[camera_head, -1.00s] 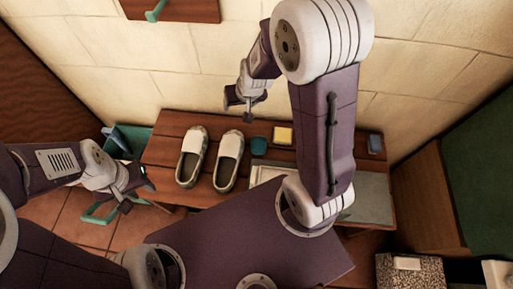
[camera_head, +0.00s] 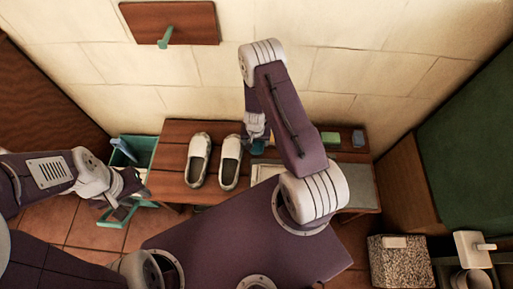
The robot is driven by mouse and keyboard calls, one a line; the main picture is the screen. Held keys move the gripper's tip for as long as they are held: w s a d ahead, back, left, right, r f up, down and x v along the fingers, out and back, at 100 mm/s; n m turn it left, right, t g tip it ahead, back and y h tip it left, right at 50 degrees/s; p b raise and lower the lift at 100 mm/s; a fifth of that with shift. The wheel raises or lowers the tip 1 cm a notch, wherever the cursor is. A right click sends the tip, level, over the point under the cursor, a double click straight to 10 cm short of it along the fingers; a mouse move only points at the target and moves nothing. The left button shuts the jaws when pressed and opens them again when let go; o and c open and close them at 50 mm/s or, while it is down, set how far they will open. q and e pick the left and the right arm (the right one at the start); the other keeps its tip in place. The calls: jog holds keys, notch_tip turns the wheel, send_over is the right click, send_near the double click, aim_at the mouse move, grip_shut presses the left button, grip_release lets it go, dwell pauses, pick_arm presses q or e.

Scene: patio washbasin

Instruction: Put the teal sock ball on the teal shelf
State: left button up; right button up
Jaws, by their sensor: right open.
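The teal sock ball (camera_head: 257,148) lies on the wooden bench (camera_head: 178,133), right of the white shoes, and is partly hidden by my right gripper. My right gripper (camera_head: 257,138) is open, low over the back of the ball; I cannot tell whether it touches. A teal shelf-like unit (camera_head: 145,143) stands on the floor left of the bench, with a blue item in its upper part. My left gripper (camera_head: 140,188) is in front of this unit and covers part of it; its jaw opening is unclear.
White slip-on shoes (camera_head: 198,160) stand on the bench. A green block (camera_head: 330,138) and a blue block (camera_head: 358,138) lie at its back right. A wall board (camera_head: 190,22) carries a teal peg (camera_head: 166,37). A speckled box (camera_head: 398,262) stands at lower right.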

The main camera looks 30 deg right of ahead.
aim_at(257, 144)
jog(key=f, duration=0.1)
jog(key=f+b, duration=0.1)
jog(key=f, duration=0.1)
jog(key=f+b, duration=0.1)
jog(key=f, duration=0.1)
jog(key=shift+w+d+f, duration=0.1)
jog(key=shift+w+d, duration=0.2)
jog(key=shift+c, duration=1.2)
jog(key=c, duration=1)
notch_tip(257, 144, up, 5)
jog(key=p, duration=0.2)
jog(key=shift+w+f+p, duration=0.1)
jog(key=shift+f+p, duration=0.05)
jog(key=shift+p, duration=0.25)
jog(key=shift+s+d+f+b, duration=0.15)
jog(key=shift+s+d+b, duration=0.35)
jog(key=shift+b, duration=0.5)
jog(key=shift+s+d+r+b, duration=0.45)
jog(key=shift+s+r, duration=0.3)
jog(key=shift+s, duration=0.2)
jog(key=s+d+r, duration=0.1)
jog(key=s, duration=0.1)
jog(key=s+d+r+p, duration=0.1)
jog(key=s+d+r, duration=0.2)
jog(key=s+r, duration=0.1)
jog(key=s, duration=0.1)
jog(key=shift+d+r, duration=0.15)
jog(key=shift+d, duration=0.1)
